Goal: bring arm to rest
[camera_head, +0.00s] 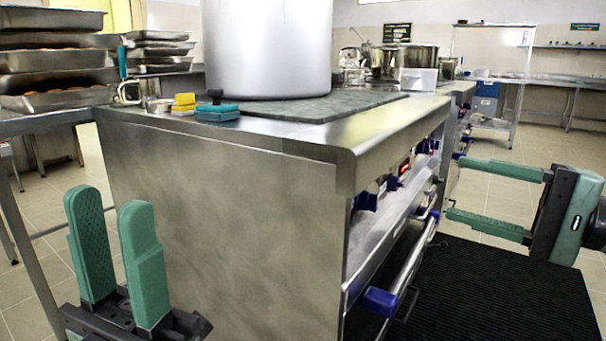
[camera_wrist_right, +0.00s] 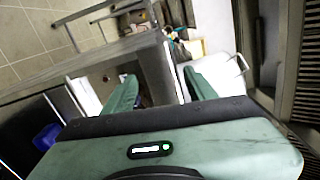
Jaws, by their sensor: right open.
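My left gripper (camera_head: 118,258) is in the lower left of the head view, in front of the steel stove's side panel. Its two green fingers point up and stand apart with nothing between them. My right gripper (camera_head: 488,196) is at the right of the head view, its fingers pointing left toward the stove front. Its fingers are spread and empty. In the right wrist view the two green fingers (camera_wrist_right: 158,88) also stand apart, with the counter edge beyond them.
The steel stove (camera_head: 225,205) fills the middle, with a handle bar and blue knobs (camera_head: 366,201) on its front. Stacked trays (camera_head: 55,60) are at left. A black mat (camera_head: 500,295) covers the floor at right.

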